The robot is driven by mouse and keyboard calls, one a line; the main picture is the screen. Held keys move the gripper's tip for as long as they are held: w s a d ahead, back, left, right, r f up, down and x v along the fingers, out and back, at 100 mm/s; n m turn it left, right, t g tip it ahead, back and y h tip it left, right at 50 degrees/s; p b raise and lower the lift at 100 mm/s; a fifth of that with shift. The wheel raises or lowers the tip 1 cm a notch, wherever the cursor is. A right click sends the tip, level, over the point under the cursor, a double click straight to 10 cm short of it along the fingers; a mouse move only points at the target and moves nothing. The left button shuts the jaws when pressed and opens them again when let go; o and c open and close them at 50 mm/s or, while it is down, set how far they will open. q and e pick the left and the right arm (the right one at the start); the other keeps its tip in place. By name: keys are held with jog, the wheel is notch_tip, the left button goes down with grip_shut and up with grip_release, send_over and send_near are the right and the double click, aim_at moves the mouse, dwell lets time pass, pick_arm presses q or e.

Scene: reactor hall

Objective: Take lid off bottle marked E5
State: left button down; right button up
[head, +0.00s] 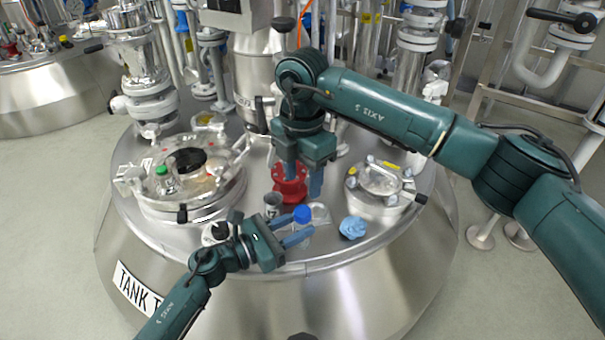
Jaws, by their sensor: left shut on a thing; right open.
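A clear bottle (305,228) with a blue lid (302,214) stands near the front edge of the tank top. My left gripper (303,227) is shut on this bottle below its lid, reaching in from the left; its fingers hide part of the bottle. Any E5 marking is too small or hidden to read. My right gripper (296,180) is open, pointing down above and behind the blue lid, with a visible gap to it. Another bottle with a green lid (163,178) stands on the round hatch at the left; its marking is not readable.
A small metal cup (272,204) and a red flanged fitting (289,184) are close behind the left gripper. A clamped port (379,186) and the large hatch (190,207) flank the middle. Pipes crowd the back.

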aim_at(303, 211)
jog(key=shift+f+m, duration=0.1)
jog(key=shift+m, duration=0.7)
jog(key=shift+f, duration=0.25)
notch_tip(303, 211, down, 7)
jog(key=shift+f, duration=0.2)
jog(key=shift+c, duration=0.2)
